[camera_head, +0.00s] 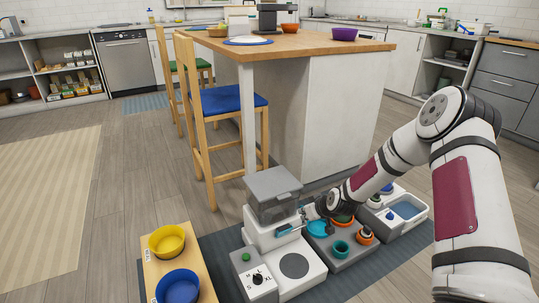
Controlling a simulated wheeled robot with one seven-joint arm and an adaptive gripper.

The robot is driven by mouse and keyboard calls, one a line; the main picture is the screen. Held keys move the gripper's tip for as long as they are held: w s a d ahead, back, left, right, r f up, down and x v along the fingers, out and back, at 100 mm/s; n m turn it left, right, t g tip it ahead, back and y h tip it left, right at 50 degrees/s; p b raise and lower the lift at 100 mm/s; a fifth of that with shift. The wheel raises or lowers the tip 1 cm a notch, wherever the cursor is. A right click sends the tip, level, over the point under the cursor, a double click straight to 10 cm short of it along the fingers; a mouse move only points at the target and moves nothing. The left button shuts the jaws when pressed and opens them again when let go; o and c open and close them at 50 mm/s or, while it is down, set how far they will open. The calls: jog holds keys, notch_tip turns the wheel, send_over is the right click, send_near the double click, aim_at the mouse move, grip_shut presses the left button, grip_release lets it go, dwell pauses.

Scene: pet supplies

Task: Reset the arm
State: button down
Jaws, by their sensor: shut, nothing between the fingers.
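My arm reaches in from the right of the head view, bent at the elbow and sloping down to the left. My gripper (305,214) is small and partly hidden behind its own wrist. It is shut and empty, close to the right side of the food dispenser (274,192), a grey bin on a white base. A teal part (285,231) lies at the dispenser's front, just left of the gripper. I cannot tell whether the gripper touches it.
A grey tray (345,262) with teal and orange bowls lies under my wrist, and a white basin unit (408,211) stands to its right. Yellow (167,240) and blue (178,287) bowls sit on a wooden board at left. A wood-topped island (340,110) and blue-seated chair (228,101) stand behind.

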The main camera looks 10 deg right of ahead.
jog(key=s+a+r+g+h, duration=0.1)
jog(key=s+r+g+h, duration=0.1)
jog(key=s+r, duration=0.95)
jog(key=s+a+r+g+h, duration=0.1)
jog(key=s+r+g, duration=0.2)
jog(key=s+r, duration=0.85)
jog(key=s+a+r+m+g, duration=0.1)
jog(key=s+r, duration=0.3)
jog(key=s, duration=0.6)
jog(key=s+a+r+m+g, duration=0.15)
jog(key=s+r, duration=0.25)
jog(key=s, duration=0.5)
jog(key=s+a+r+m, duration=0.15)
jog(key=s+r, duration=0.35)
jog(key=s, duration=0.5)
notch_tip(320, 180, up, 36)
jog(key=d+t+p, duration=0.1)
jog(key=t+p, duration=0.3)
jog(key=p, duration=3)
jog(key=shift+w, duration=0.15)
jog(key=shift+d, duration=0.1)
